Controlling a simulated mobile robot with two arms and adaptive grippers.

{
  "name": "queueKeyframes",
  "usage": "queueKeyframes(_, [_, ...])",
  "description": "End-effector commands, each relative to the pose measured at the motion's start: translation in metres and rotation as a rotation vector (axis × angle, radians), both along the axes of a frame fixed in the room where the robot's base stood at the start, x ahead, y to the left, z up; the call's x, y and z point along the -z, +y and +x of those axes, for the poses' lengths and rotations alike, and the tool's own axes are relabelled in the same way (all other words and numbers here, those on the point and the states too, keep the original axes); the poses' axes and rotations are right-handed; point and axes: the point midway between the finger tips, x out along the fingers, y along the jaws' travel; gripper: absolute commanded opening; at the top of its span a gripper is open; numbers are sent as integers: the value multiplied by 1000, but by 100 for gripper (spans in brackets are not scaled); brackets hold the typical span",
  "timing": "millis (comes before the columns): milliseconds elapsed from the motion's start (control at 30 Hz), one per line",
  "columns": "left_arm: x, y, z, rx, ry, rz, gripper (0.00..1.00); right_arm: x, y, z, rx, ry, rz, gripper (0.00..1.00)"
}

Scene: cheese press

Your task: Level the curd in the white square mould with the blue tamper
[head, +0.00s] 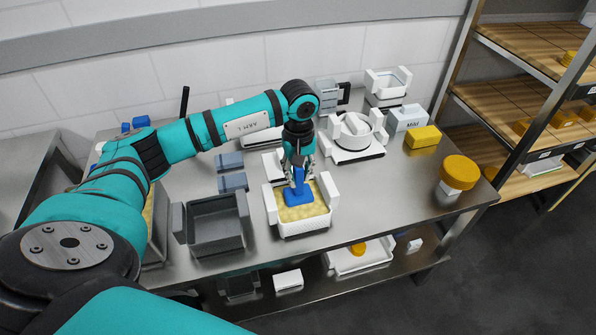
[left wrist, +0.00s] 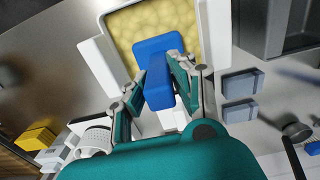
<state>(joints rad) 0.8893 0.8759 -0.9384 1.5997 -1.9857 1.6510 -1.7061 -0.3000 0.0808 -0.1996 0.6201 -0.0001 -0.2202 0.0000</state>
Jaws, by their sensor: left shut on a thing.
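The white square mould (head: 305,228) stands near the front edge of the steel table, with pale yellow curd (head: 318,209) inside. It also shows at the top of the left wrist view (left wrist: 97,62), with its lumpy curd (left wrist: 128,30). My left gripper (head: 297,178) is over the mould and shut on the blue tamper (head: 298,195). In the left wrist view the tamper (left wrist: 158,88) is between the two fingers (left wrist: 157,80), its wide foot at the curd. I cannot tell whether the foot touches the curd. My right gripper is not in view.
A grey square mould (head: 214,228) stands just left of the white one. Small grey-blue blocks (head: 232,182) lie behind it. A white round mould (head: 354,134), a yellow block (head: 423,137) and a yellow-lidded jar (head: 459,174) are to the right. The table between mould and jar is clear.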

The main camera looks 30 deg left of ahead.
Motion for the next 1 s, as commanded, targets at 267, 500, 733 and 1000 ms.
queueKeyframes(267, [-1, -15, -14, 2, 1, 0, 0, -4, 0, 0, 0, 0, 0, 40])
queueKeyframes(500, [-1, -25, -22, 1, 1, 0, 0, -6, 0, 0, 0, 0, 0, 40])
queueKeyframes(733, [-1, -25, -22, 0, 1, -1, 0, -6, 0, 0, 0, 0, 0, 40])
queueKeyframes(1000, [-17, -25, -21, 0, -2, -1, 0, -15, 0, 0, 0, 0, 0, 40])
